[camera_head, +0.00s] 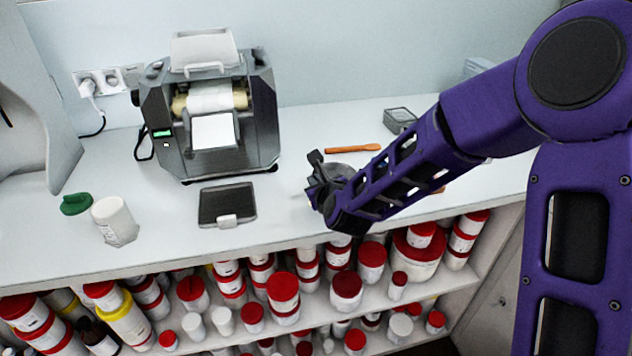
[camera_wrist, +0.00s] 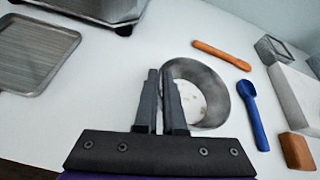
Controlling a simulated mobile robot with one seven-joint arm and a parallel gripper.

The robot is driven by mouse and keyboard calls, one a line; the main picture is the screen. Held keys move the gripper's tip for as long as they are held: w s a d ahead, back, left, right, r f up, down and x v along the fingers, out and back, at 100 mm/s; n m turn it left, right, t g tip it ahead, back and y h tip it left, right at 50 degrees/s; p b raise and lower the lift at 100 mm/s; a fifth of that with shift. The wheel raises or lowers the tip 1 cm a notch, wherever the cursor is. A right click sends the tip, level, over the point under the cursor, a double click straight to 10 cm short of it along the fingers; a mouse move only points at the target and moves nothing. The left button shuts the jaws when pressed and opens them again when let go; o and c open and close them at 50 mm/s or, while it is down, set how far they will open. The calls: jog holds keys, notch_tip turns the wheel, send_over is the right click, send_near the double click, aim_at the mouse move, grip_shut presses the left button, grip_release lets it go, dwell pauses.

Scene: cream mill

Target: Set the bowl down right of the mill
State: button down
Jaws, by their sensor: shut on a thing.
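The mill (camera_head: 209,108) is a grey machine with pale rollers and a small green display, standing at the back of the counter. The bowl (camera_wrist: 217,88) is a grey metal bowl with a whitish, speckled inside. In the wrist view its left rim is between the fingers of my gripper (camera_wrist: 163,75). In the head view my gripper (camera_head: 322,180) is right of the mill and forward of it, shut on the bowl, which is mostly hidden behind it. Whether the bowl touches the counter is hard to tell.
A dark tray (camera_head: 227,204) lies before the mill. A white jar (camera_head: 114,221) and a green lid (camera_head: 76,204) are at left. An orange spatula (camera_wrist: 222,54), blue spoon (camera_wrist: 252,115), brown block (camera_wrist: 297,151) and grey box (camera_wrist: 272,49) lie beyond the bowl.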

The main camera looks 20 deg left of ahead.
jog(key=shift+f, duration=0.15)
jog(key=c, duration=1)
grip_release()
jog(key=shift+r, duration=0.3)
jog(key=p+v, duration=0.1)
jog(key=v, duration=1.1)
jog(key=shift+f, duration=0.15)
